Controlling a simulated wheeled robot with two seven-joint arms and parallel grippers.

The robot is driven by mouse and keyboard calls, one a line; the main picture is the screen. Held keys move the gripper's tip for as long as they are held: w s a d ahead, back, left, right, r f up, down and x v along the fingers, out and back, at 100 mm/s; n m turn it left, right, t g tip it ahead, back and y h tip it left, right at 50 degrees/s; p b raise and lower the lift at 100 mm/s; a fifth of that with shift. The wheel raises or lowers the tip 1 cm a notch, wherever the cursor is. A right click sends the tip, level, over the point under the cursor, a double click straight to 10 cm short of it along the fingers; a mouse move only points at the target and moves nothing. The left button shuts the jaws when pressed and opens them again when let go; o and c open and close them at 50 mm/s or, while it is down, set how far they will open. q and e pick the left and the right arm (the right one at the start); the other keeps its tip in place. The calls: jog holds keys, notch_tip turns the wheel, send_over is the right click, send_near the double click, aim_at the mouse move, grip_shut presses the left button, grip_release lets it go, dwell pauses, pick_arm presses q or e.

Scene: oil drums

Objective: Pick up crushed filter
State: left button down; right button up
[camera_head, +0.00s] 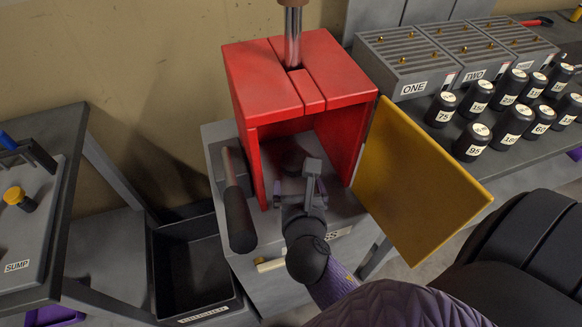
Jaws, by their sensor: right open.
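A red press (298,85) stands on a grey cabinet, with its yellow door (420,185) swung open to the right. A dark, low shape (291,158) lies in shadow inside the press; it may be the crushed filter, but its outline is too dim to be sure. My right gripper (298,187) reaches in from below, at the front opening of the press. It is open, with its fingers in front of the dark shape and partly covering it. I cannot tell whether they touch it. My left gripper is not in view.
A dark lever handle (239,215) stands left of the opening. An open dark bin (193,270) is at lower left, beside a bench with a SUMP tray (40,220). Racks labelled ONE (405,65) and TWO (465,45) and several black numbered bottles (473,142) fill the right bench.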

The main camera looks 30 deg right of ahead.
aim_at(294, 166)
jog(key=shift+f+b, duration=0.3)
jog(key=shift+f, duration=0.45)
jog(key=b+x, duration=0.3)
jog(key=x, duration=0.6)
jog(key=shift+w+d+b, duration=0.1)
jog(key=shift+w+b, duration=0.3)
jog(key=shift+w+d+r, duration=0.1)
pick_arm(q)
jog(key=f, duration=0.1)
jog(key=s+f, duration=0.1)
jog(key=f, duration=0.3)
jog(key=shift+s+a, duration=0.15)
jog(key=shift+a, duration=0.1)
pick_arm(e)
jog(key=shift+c, duration=0.3)
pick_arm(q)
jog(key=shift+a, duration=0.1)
pick_arm(e)
jog(key=c, duration=1.2)
